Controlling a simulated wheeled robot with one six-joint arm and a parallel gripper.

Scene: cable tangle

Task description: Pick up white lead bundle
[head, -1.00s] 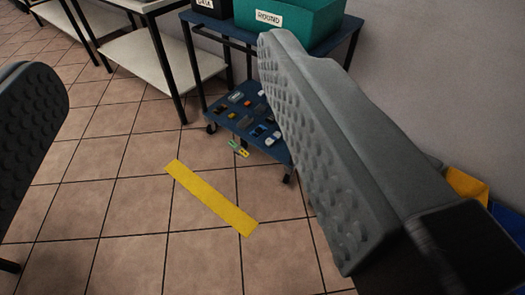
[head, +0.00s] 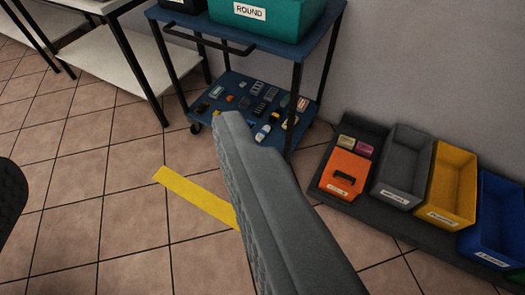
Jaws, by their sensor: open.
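I cannot make out a white lead bundle for certain. A small white and blue item (head: 262,132) lies among several small objects on the lower shelf of the blue trolley (head: 225,140), too small to identify. My gripper (head: 122,150) is open and empty. Its grey right finger crosses the middle of the view and hides part of the floor and the shelf's front edge. Only a dark part of its left finger shows at the left edge. The shelf lies beyond the fingers, apart from them.
A green bin (head: 268,28) labelled ROUND stands on the trolley's top. An orange case (head: 345,174), a grey bin (head: 402,165), a yellow bin (head: 446,183) and a blue bin (head: 496,217) stand along the wall at right. A white-shelved table (head: 120,60) is at upper left. Tiled floor with a yellow strip (head: 195,195) is clear.

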